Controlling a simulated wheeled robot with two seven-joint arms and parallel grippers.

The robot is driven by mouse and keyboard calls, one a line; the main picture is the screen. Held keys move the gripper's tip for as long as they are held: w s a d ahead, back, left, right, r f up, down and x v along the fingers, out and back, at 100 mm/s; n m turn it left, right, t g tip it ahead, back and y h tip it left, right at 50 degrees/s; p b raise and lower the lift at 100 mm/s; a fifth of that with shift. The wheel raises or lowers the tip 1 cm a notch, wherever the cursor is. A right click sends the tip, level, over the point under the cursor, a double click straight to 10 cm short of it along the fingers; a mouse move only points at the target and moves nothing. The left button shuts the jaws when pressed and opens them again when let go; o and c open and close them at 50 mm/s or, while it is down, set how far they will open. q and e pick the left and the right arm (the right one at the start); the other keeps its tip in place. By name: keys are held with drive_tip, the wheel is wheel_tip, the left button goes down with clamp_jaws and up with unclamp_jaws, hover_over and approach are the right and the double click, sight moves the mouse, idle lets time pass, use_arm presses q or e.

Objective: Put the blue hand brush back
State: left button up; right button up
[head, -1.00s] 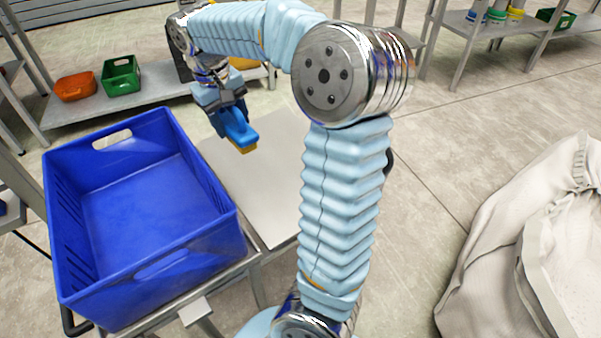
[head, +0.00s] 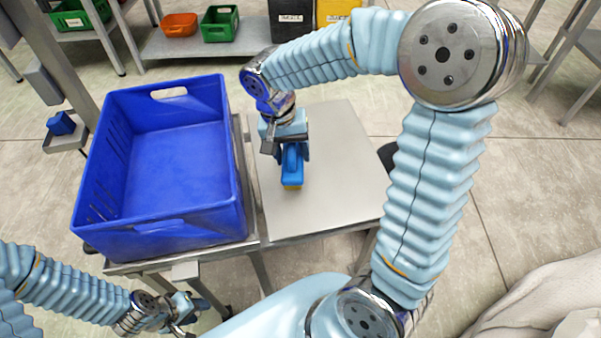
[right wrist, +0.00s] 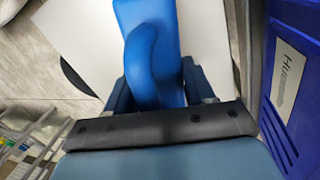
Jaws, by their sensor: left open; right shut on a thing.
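The blue hand brush (head: 292,172), with a yellow bristle edge at its lower end, is held by my right gripper (head: 290,152). It hangs over the left part of the bare grey tabletop (head: 340,160); its exact height is hard to tell. In the right wrist view the brush's curved blue handle (right wrist: 150,55) sits between the two dark blue fingers of my right gripper (right wrist: 158,88). My left gripper (head: 190,312) is open at the bottom left, below the table's front edge and away from the brush.
An empty large blue crate (head: 165,240) stands left of the tabletop; its wall also shows in the right wrist view (right wrist: 300,50). A small blue block (head: 61,123) sits on a side holder at the left. Orange (head: 180,24) and green (head: 220,24) bins stand on a shelf behind.

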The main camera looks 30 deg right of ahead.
sight(286, 152)
wheel_tip(286, 152, down, 7)
drive_tip(key=shift+r, duration=0.15)
drive_tip(key=o, duration=1.4)
drive_tip(key=shift+b, duration=0.3)
drive_tip(key=r, duration=0.4)
drive_tip(key=a+r+p, duration=0.1)
drive_tip(key=r, duration=0.3)
drive_tip(key=w+a+r, duration=0.1)
drive_tip(key=r, duration=0.3)
drive_tip(key=shift+w, duration=0.1)
